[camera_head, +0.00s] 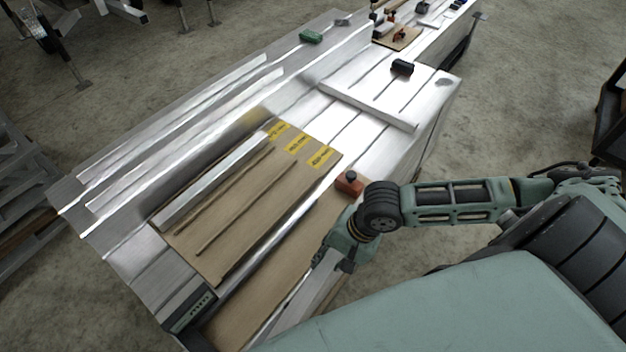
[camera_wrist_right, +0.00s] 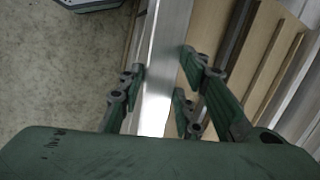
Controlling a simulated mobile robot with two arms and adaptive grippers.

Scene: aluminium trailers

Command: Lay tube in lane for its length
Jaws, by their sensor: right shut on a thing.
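A brown board (camera_head: 200,236) lies on the bench, divided into lanes by thin strips, with yellow labels at its far end. A bright square tube (camera_head: 213,178) lies along the leftmost lane. The other labelled lanes look empty. My right gripper (camera_head: 328,258) is at the bench's near right edge, to the right of the board. It is shut on a silver tube (camera_head: 312,292), partly hidden by my own body. In the right wrist view the tube (camera_wrist_right: 168,50) runs between the two green fingers (camera_wrist_right: 163,95). My left gripper is not in view.
A red block with a black knob (camera_head: 348,184) stands just beyond the right gripper. A dark box with a display (camera_head: 188,311) sits at the board's near left end. Long metal profiles (camera_head: 190,140) lie behind the board. A black item (camera_head: 402,67) and a green item (camera_head: 311,36) lie farther off.

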